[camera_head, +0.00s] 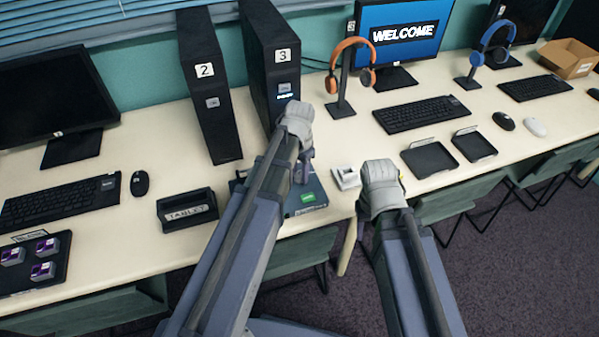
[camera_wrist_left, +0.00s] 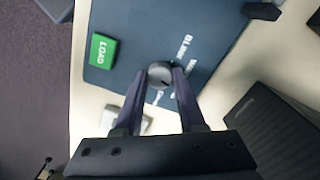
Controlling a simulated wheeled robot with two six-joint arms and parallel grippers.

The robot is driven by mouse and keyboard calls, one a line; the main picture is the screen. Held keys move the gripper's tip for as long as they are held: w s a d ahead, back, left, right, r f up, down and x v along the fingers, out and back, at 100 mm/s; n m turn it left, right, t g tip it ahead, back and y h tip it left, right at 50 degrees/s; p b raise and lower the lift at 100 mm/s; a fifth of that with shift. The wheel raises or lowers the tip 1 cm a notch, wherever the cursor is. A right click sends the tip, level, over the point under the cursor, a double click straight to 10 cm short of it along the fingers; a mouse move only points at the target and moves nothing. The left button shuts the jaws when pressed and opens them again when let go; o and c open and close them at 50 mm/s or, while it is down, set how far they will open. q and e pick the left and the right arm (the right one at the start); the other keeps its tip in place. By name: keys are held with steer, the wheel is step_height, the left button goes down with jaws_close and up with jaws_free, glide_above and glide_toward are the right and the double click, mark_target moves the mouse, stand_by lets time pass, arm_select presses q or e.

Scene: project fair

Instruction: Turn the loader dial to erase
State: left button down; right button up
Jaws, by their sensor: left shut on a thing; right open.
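The loader (camera_head: 319,187) is a dark blue-grey box on the table, partly hidden by my left arm. In the left wrist view its panel (camera_wrist_left: 135,50) has a green LOAD button (camera_wrist_left: 102,50) and a round grey dial (camera_wrist_left: 160,72). White words stand around the dial; BLANK is readable, the others are partly covered. My left gripper (camera_head: 303,172) points down over the loader. In the left wrist view its fingers (camera_wrist_left: 163,84) are shut on the dial from both sides. The dial's setting is not readable. My right gripper (camera_head: 381,190) is open beside the table's front edge, its fingers mostly hidden.
Computer towers 2 (camera_head: 210,95) and 3 (camera_head: 268,60) stand behind the loader. A TABLET holder (camera_head: 187,210) is to its left and a small white device (camera_head: 346,177) to its right. Chairs line the front edge.

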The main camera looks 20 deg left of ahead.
mark_target(299, 175)
arm_select(q)
steer(key=m, duration=0.5)
steer(key=shift+m, duration=2.5)
steer(key=c, duration=0.5)
jaws_free()
step_height(299, 175, up, 8)
steer(key=p, duration=0.8)
